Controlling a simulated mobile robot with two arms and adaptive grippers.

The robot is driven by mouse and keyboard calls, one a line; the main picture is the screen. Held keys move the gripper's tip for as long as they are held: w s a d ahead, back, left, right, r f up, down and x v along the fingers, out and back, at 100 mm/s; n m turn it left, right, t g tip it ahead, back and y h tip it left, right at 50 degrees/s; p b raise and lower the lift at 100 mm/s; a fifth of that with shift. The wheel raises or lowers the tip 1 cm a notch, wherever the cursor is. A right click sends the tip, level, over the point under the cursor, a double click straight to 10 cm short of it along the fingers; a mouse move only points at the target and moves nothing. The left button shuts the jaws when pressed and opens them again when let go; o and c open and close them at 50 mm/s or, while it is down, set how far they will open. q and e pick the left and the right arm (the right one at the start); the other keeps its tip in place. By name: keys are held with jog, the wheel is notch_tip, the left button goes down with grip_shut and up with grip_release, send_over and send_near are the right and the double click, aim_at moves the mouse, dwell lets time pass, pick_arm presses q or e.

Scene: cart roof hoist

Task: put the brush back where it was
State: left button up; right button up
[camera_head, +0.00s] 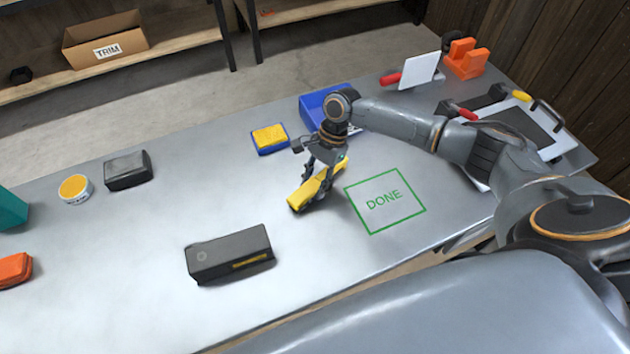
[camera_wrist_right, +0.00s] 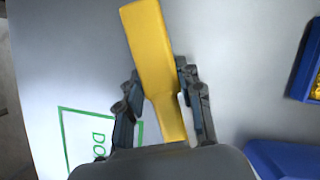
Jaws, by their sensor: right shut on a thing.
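The yellow brush (camera_head: 301,198) is in my right gripper (camera_head: 318,184), low over or on the grey table, to the left of the green DONE square; I cannot tell whether it touches the table. In the right wrist view the brush (camera_wrist_right: 150,45) lies between the two fingers of the right gripper (camera_wrist_right: 163,100), its wide end pointing away and its narrow part between them. My left gripper is not in view.
The green DONE outline (camera_head: 348,196) is marked on the table (camera_head: 130,250). A black box (camera_head: 222,256) stands nearer, left of the brush.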

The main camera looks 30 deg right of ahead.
jog(key=o, duration=1.2)
jog(key=shift+f, duration=0.1)
jog(key=b+v, duration=0.1)
jog(key=v, duration=1.1)
jog(key=shift+r, duration=0.25)
